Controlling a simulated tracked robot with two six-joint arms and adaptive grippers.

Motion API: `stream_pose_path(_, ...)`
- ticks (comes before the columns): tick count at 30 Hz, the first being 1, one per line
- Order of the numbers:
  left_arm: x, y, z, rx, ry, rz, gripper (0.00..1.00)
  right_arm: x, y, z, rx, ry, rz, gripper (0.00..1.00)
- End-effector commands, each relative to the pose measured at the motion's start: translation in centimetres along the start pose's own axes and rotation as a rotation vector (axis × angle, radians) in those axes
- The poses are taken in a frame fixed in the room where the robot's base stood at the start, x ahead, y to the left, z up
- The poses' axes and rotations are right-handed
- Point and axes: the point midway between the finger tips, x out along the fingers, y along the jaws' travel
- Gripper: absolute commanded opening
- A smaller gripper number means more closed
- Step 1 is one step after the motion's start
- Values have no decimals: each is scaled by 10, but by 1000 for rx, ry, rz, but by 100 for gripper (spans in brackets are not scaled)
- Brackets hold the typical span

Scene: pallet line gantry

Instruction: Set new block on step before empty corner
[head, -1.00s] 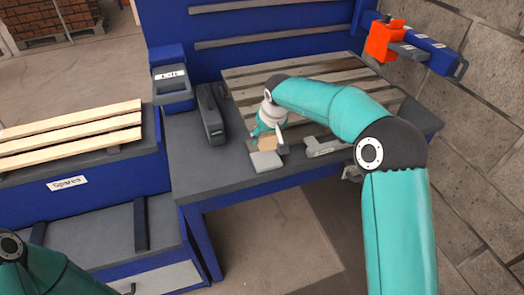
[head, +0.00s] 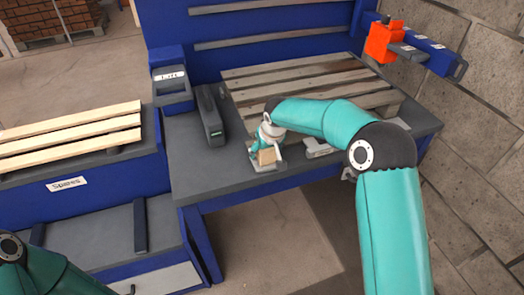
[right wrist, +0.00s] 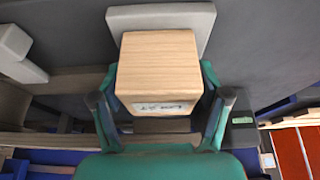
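A light wooden block (head: 266,157) with a small label is between the fingers of my right gripper (head: 262,148). In the right wrist view the fingers (right wrist: 162,95) lie along both sides of the block (right wrist: 158,65). The flat grey step (head: 257,168) is at the front edge of the bench, before the near left corner of the slatted pallet (head: 310,76). The block is over the step and hides much of it; whether it touches is unclear. The step (right wrist: 195,20) shows behind the block in the wrist view. My left gripper is out of view.
A grey tool (head: 318,147) lies right of the step. A spares shelf (head: 75,190) bears pale slats. An orange clamp (head: 383,42) is at the back right.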

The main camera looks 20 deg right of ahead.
Motion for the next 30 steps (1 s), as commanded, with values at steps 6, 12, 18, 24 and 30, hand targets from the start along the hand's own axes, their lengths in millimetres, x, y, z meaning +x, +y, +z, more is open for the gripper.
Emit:
stream_pose_path(6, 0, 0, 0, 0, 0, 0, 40, 0, 0, 0, -1, 0, 0, 85)
stream_pose_path(12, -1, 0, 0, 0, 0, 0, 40, -3, 0, -1, -1, 1, 0, 85)
stream_pose_path(18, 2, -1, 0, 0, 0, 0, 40, -27, 0, -1, -1, 4, 0, 85)
stream_pose_path(24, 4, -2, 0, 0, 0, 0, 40, -68, 0, -1, -1, 5, -1, 85)
stream_pose_path(30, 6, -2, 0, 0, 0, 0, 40, -103, 0, -1, -1, 3, 0, 85)
